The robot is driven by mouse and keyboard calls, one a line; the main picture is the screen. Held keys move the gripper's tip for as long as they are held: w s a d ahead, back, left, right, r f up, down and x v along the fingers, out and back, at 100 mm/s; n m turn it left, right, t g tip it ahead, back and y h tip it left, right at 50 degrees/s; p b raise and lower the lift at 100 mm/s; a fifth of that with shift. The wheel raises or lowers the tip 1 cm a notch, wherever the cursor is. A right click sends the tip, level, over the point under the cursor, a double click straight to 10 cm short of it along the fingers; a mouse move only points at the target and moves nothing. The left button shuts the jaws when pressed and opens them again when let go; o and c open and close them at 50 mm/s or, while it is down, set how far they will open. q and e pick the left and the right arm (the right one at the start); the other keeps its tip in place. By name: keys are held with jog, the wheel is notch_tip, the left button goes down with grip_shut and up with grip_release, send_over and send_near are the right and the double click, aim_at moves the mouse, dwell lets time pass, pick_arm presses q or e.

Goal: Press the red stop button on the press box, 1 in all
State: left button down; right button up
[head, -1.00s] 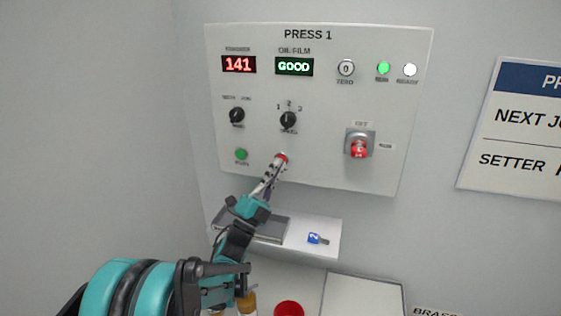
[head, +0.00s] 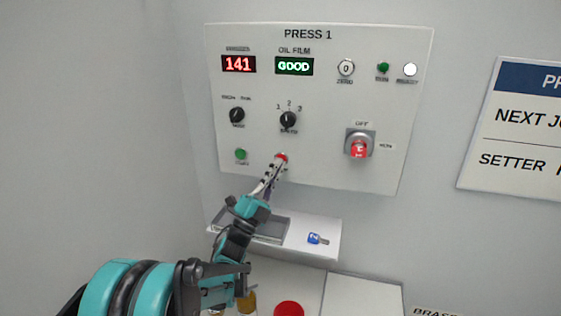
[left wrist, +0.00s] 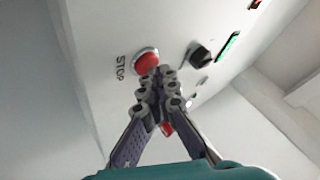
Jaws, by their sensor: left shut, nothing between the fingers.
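The red stop button (head: 282,157) sits low on the grey-white press box (head: 330,90) labelled PRESS 1. It also shows in the left wrist view (left wrist: 146,61), beside the word STOP. My left gripper (head: 275,168) is shut and empty, its fingertips right at the button's lower edge. In the left wrist view the closed fingertips (left wrist: 159,78) overlap the edge of the button. I cannot tell whether they touch it. The RUN lamp (head: 383,67) is dark green and the READY lamp (head: 410,69) is lit white. My right gripper is not in view.
A green button (head: 241,154) sits left of the stop button, with black knobs (head: 288,119) above. A red switch (head: 359,148) is at the right. Below, a white shelf (head: 325,225) holds a grey tray and a blue-tagged key (head: 317,239).

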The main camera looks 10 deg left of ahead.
pick_arm(q)
jog(key=shift+s, duration=0.55)
jog(key=s, duration=0.5)
jog(key=shift+a, duration=0.1)
dwell(0.6)
